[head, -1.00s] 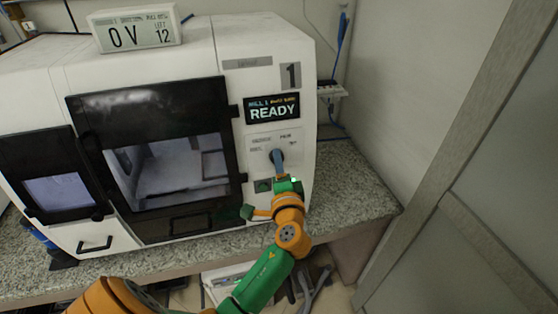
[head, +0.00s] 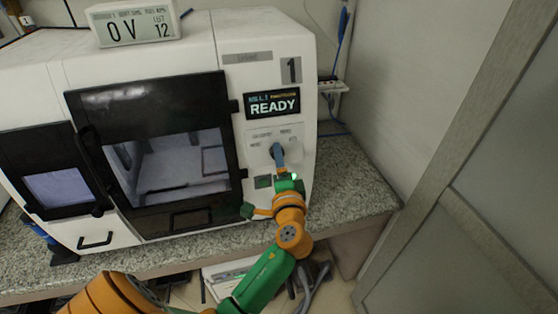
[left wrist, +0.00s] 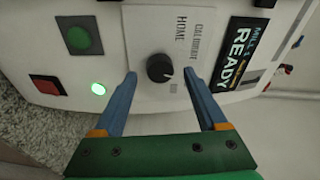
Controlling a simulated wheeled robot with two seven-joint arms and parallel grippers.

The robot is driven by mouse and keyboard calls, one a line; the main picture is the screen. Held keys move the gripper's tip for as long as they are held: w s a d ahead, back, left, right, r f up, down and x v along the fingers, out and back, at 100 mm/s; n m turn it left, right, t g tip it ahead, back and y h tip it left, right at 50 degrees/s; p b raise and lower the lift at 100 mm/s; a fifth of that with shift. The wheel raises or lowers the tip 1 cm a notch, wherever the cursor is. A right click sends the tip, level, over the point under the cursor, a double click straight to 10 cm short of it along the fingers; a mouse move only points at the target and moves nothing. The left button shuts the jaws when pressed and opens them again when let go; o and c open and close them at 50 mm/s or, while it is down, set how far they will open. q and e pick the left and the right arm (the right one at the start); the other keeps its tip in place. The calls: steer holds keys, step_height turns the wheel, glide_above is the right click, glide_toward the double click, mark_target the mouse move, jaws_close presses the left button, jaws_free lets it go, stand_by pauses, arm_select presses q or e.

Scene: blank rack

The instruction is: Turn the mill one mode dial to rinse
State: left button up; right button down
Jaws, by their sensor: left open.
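The mill one mode dial (left wrist: 160,68) is a round black knob on a pale label plate (left wrist: 178,40) with printed mode names. "HOME" reads beside it; another word looks like "CALIBRATE", and the rest is too small or hidden. My left gripper (left wrist: 161,73) is open, with one blue finger on each side of the dial and gaps between fingers and knob. In the head view the left gripper (head: 277,150) covers most of the dial. The mill (head: 225,35) is white, marked "1", and its screen (head: 272,104) reads "READY". My right gripper is not in view.
Below the dial are a green square button (left wrist: 79,39), a red button (left wrist: 47,85) and a lit green light (left wrist: 98,89). The dark-framed mill door (head: 150,95) is left of the dial. A wall (head: 400,90) stands to the right.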

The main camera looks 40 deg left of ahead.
arm_select(q)
steer(key=b+v, duration=0.1)
steer(key=v, duration=0.5)
steer(key=shift+b, duration=0.35)
steer(key=shift+f, duration=0.1)
steer(key=w+d+f+m+g+h, duration=0.1)
steer(key=d+f+h, duration=0.2)
steer(key=f, duration=0.5)
steer(key=d+f+m+h, duration=0.2)
steer(key=d+f+h, duration=0.1)
steer(key=f, duration=0.6)
steer(key=s+d+f+g+h, duration=0.1)
steer(key=s+f+g+h, duration=0.15)
steer(key=f, duration=0.55)
steer(key=s+d+f+g+h, duration=0.1)
steer(key=s+d+f, duration=0.1)
steer(key=s+f, duration=0.35)
steer(key=s+a+f+n+g, duration=0.1)
steer(key=s+f+n+g, duration=0.1)
steer(key=s+f, duration=0.4)
steer(key=s+a+f+n+g+h, duration=0.1)
steer(key=s+f+n+g, duration=0.2)
steer(key=s+f, duration=0.3)
steer(key=s+a+f+n+g+h+b, duration=0.1)
steer(key=s+f, duration=0.5)
steer(key=s, duration=0.8)
steer(key=n+g, duration=0.1)
steer(key=n, duration=0.1)
steer(key=shift+s+n, duration=0.25)
steer(key=shift+n, duration=0.15)
